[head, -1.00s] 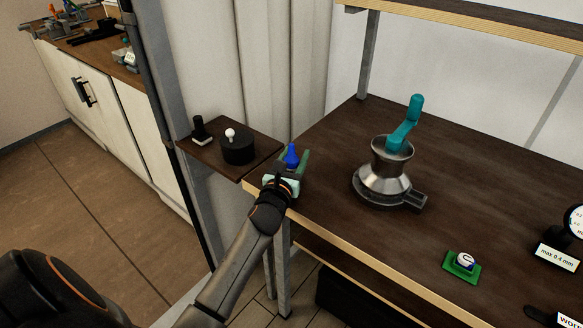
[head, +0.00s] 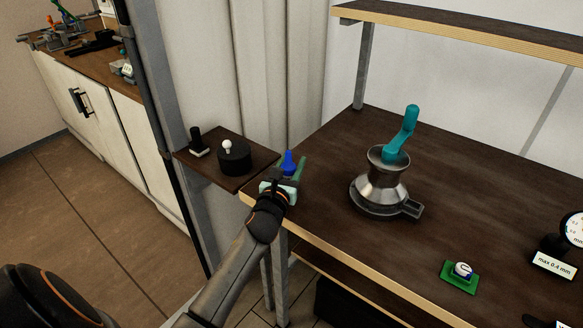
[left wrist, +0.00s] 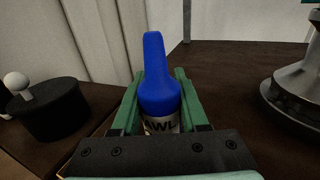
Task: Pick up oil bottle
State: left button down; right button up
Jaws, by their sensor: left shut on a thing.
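In the left wrist view the bottle (left wrist: 158,85) shows a pale label with dark letters, partly hidden by the gripper. My left gripper (head: 284,178) has its green fingers on either side of the bottle and is shut on it. The fingers also show in the left wrist view (left wrist: 158,105). The bottle's base is hidden, so I cannot tell whether it touches the table. My right gripper is not in view.
A metal winch (head: 381,184) with a teal handle stands right of the bottle. A small side shelf (head: 247,177) at left holds a black round base (head: 235,160) with a white knob. A green pad (head: 459,283) lies at front right. The table (head: 330,207) between is clear.

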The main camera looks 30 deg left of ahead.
aim_at(290, 168)
pick_arm(q)
jog(key=s+r, duration=0.1)
jog(key=r, duration=0.1)
jog(key=s+d+r+p, duration=0.1)
jog(key=r, duration=0.2)
jog(key=s+d+r+p, duration=0.1)
jog(key=r, duration=0.1)
jog(key=shift+s+r, duration=0.2)
jog(key=shift+s, duration=0.2)
jog(key=s+d+r, duration=0.4)
jog(key=s, duration=0.4)
jog(key=shift+s+d+r+p, duration=0.2)
jog(key=shift+s+p, duration=0.15)
jog(key=shift+p, duration=0.05)
jog(key=shift+w+f, duration=0.1)
